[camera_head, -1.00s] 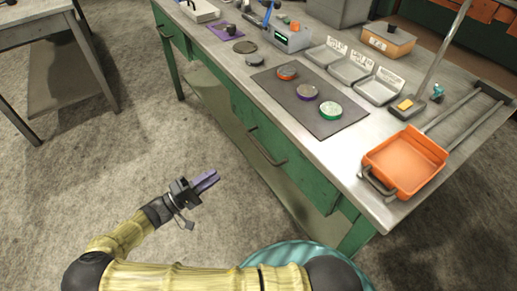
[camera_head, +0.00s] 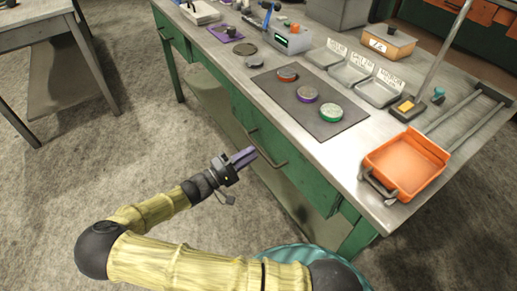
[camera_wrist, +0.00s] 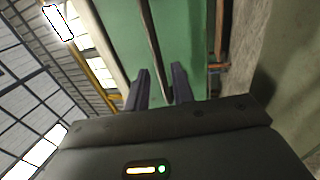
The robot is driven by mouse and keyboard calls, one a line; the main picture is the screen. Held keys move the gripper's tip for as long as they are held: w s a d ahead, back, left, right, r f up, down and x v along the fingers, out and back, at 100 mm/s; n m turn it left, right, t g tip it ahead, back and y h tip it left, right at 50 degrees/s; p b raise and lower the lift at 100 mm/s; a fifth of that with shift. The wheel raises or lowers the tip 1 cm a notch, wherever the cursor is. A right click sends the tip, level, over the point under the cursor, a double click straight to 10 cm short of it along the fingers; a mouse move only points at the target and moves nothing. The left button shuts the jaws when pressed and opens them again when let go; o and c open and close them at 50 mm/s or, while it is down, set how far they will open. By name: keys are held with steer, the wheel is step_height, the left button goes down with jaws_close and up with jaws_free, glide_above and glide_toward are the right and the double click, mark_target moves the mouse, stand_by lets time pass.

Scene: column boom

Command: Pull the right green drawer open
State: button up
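The right green drawer (camera_head: 306,184) is in the front of the metal workbench and looks closed. Its dark bar handle (camera_head: 270,156) runs slantwise across the front. My gripper (camera_head: 250,155) is just left of the handle, with its purple-grey fingers pointing at it. In the wrist view my gripper (camera_wrist: 161,82) has its two fingers apart, and the handle bar (camera_wrist: 150,35) runs down toward the gap between them. The green drawer front (camera_wrist: 115,35) is behind the bar. I cannot tell whether a finger touches the handle.
The bench top (camera_head: 345,160) carries a dark mat (camera_head: 335,125) with several round pucks, grey trays (camera_head: 378,92) and an orange tray (camera_head: 405,160) near the right corner. Another table (camera_head: 40,38) stands at far left. The floor left of the bench is clear.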

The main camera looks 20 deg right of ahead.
mark_target(258, 148)
steer(key=shift+x, duration=2)
jaws_close()
steer(key=shift+a, duration=0.15)
